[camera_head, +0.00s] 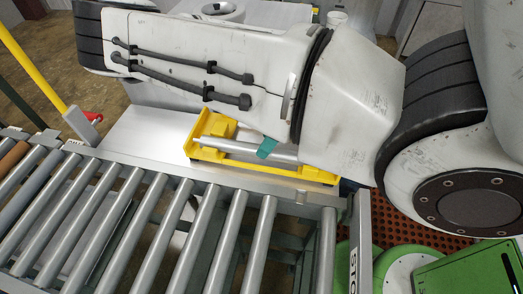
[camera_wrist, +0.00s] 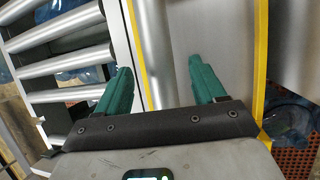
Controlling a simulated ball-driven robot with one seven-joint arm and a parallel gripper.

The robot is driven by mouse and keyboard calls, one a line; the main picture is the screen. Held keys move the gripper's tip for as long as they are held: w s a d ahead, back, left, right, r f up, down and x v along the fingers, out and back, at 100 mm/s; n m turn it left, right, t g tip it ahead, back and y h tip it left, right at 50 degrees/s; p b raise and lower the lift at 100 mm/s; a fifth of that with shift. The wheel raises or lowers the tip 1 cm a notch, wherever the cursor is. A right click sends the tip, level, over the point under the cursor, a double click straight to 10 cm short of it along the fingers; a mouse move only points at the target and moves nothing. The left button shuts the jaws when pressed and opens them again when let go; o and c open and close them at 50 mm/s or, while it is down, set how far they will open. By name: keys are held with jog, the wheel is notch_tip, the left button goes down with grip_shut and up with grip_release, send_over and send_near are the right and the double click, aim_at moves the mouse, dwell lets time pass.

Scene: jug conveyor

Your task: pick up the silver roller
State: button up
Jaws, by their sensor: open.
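The silver roller (camera_head: 236,146) lies in a yellow holder (camera_head: 209,155) on a metal surface behind the conveyor. My arm hides part of it on the right. In the wrist view the silver roller (camera_wrist: 152,45) runs up the picture, between the lines of my two teal fingers and nearer the left one. My gripper (camera_wrist: 161,80) is open and empty. In the head view one teal fingertip (camera_head: 267,148) shows in front of the roller. I cannot tell how far the fingers are above it.
A conveyor of grey rollers (camera_head: 195,236) fills the front, with a brown roller (camera_head: 13,157) at its far left. A yellow bar (camera_head: 32,68) stands at the left. Green containers (camera_head: 468,273) stand at the lower right. The metal surface left of the holder (camera_head: 145,135) is clear.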

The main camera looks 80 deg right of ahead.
jog(key=shift+x, duration=1.55)
jog(key=shift+r, duration=0.1)
grip_shut()
